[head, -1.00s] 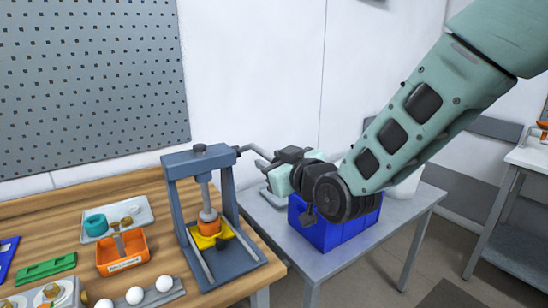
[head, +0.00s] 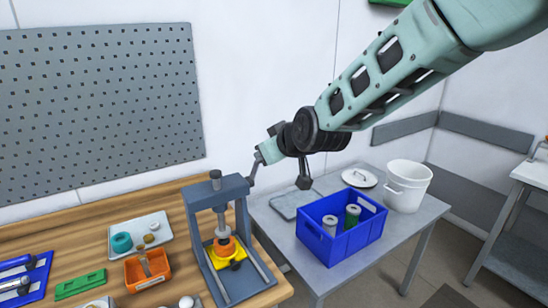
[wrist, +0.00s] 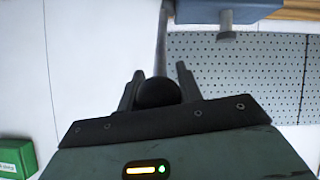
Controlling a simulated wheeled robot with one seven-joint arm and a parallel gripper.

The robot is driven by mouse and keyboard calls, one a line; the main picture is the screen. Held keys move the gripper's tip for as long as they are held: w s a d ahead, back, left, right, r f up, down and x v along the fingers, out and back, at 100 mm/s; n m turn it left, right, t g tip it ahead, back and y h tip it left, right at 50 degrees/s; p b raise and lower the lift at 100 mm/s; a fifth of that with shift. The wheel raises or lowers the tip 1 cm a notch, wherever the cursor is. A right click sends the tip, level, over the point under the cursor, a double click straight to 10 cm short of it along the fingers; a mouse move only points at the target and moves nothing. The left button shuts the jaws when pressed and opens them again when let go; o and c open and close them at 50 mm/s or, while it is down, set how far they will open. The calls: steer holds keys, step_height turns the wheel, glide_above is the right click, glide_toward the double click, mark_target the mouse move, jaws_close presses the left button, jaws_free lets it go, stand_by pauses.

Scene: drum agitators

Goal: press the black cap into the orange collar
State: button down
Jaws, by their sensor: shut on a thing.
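The orange collar (head: 224,247) sits on a yellow holder (head: 238,255) in the blue-grey press (head: 192,215). The press's grey ram (head: 221,222) stands above the collar; I cannot tell whether they touch. I cannot make out the black cap around the ram and collar. My gripper (head: 257,158) is up at the right of the press, at the end of its lever (head: 252,174), which points steeply up. In the wrist view my gripper (wrist: 157,85) is shut on the lever's round black knob (wrist: 158,93).
A blue crate (head: 340,240) with cylinders, a white bucket (head: 407,185) and a lid (head: 359,178) stand on the grey table at the right. An orange bin (head: 135,276) and a tray (head: 155,226) lie left of the press. A pegboard (head: 100,100) hangs behind.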

steer(key=shift+w+a+r, duration=0.35)
steer(key=shift+w+r, duration=0.1)
steer(key=shift+w, duration=0.05)
steer(key=c, duration=1)
jaws_free()
steer(key=shift+w+f, duration=0.1)
steer(key=shift+f, duration=0.05)
steer(key=v, duration=1.7)
steer(key=shift+p, duration=0.3)
steer(key=shift+d, duration=0.1)
